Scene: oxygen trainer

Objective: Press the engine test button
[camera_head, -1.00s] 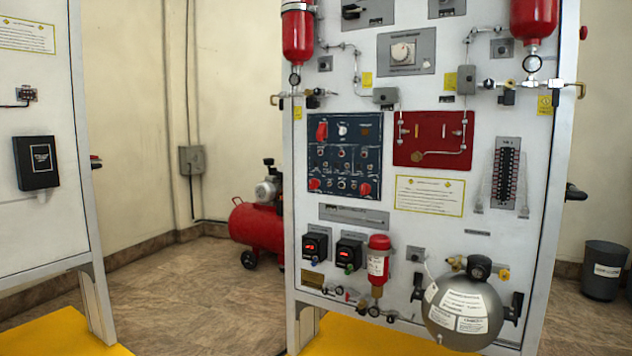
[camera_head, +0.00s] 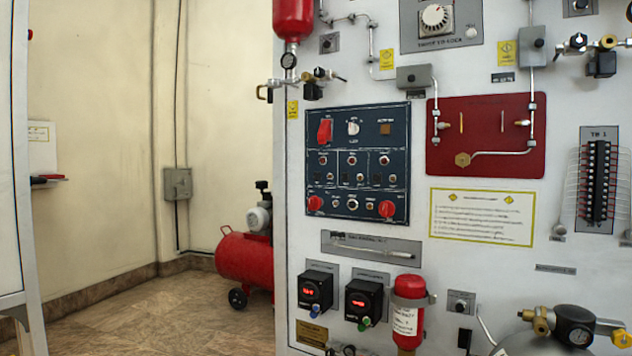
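A dark blue control panel (camera_head: 357,162) is mounted on the white trainer board in the head view. The labels are too small to read, so I cannot tell which control is the engine test button. Neither of my grippers is in view.
A red compressor (camera_head: 244,265) stands on the floor left of the board. A red cylinder (camera_head: 408,308) and two black display boxes (camera_head: 315,289) are mounted below the panel. A grey tank with a gauge (camera_head: 575,327) protrudes at lower right. Floor between the boards is clear.

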